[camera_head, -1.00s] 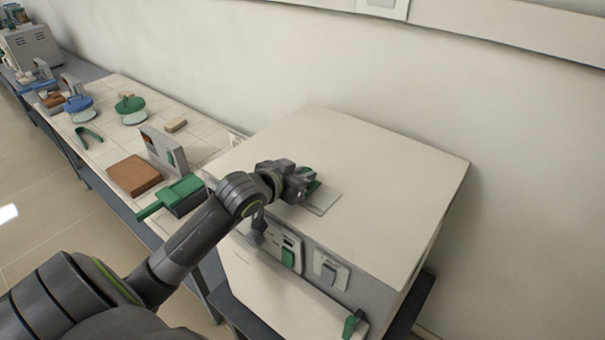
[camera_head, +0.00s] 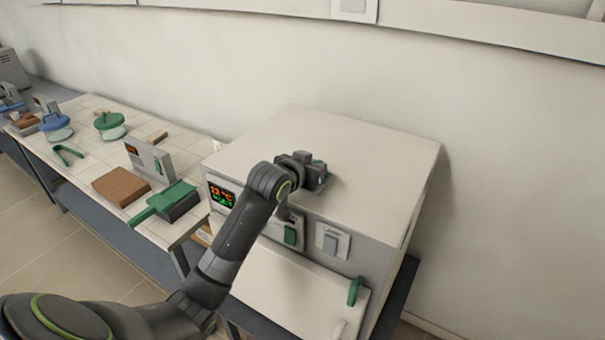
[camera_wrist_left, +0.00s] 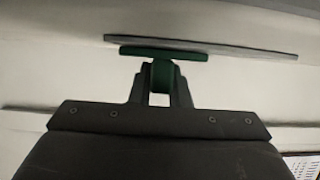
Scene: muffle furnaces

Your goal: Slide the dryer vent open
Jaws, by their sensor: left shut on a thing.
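The dryer (camera_head: 360,150) is the large cream box at the centre of the head view. My left gripper (camera_head: 318,174) is over its top, near the front edge. In the left wrist view the gripper (camera_wrist_left: 160,82) is shut on the green vent handle (camera_wrist_left: 165,53). The handle sits against a thin grey vent plate (camera_wrist_left: 240,49), which extends to the right. In the head view only a bit of green shows at the jaws; the plate and any opening under it are hidden by the gripper. My right gripper is not in view.
The dryer front has a lit display (camera_head: 221,194), a grey switch (camera_head: 331,242) and a green door handle (camera_head: 354,291). A bench at left holds a brown block (camera_head: 121,186), a green-handled tool (camera_head: 165,200) and lidded jars (camera_head: 109,122). The wall stands close behind.

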